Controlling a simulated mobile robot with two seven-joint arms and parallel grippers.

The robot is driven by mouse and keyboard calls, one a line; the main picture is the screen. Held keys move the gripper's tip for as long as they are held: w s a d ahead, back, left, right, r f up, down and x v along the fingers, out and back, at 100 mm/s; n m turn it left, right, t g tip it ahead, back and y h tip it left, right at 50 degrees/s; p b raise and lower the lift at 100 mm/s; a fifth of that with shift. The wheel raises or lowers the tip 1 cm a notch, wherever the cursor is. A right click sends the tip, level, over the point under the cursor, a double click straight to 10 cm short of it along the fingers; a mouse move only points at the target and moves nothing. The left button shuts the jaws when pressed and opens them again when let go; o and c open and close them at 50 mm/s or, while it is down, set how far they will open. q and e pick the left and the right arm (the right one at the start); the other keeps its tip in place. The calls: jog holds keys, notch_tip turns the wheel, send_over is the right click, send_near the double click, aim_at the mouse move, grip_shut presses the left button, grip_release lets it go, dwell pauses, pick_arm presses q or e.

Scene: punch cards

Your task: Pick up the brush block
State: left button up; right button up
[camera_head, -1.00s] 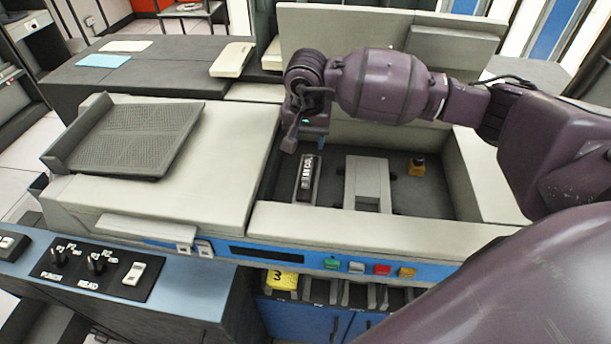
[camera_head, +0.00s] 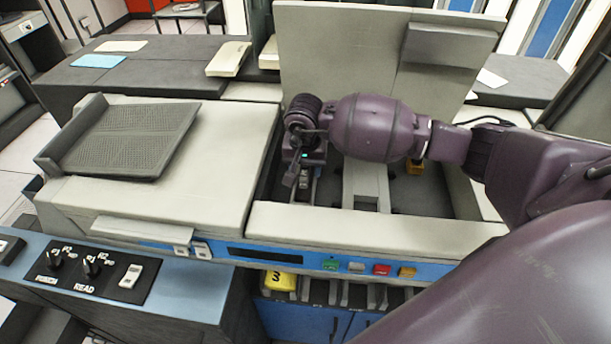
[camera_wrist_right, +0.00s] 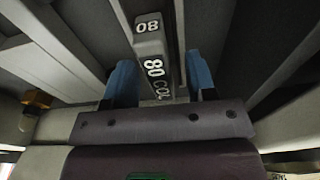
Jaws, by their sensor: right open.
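The brush block, which I take to be the narrow grey block marked "80 COL" (camera_wrist_right: 152,50), stands in the open bay of the machine. In the head view only a small part of the block (camera_head: 304,188) shows below my right gripper (camera_head: 307,170). In the right wrist view the blue fingers of my right gripper (camera_wrist_right: 161,72) are apart, one on each side of the block. My left gripper is not in view.
The bay's front wall (camera_head: 370,220) and raised lid (camera_head: 345,50) border the space. A grey raised piece (camera_head: 366,185) stands right of the block, with a small yellow-brown part (camera_head: 415,167) beyond it. A card tray (camera_head: 125,135) lies on the left cover.

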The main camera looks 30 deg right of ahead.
grip_shut()
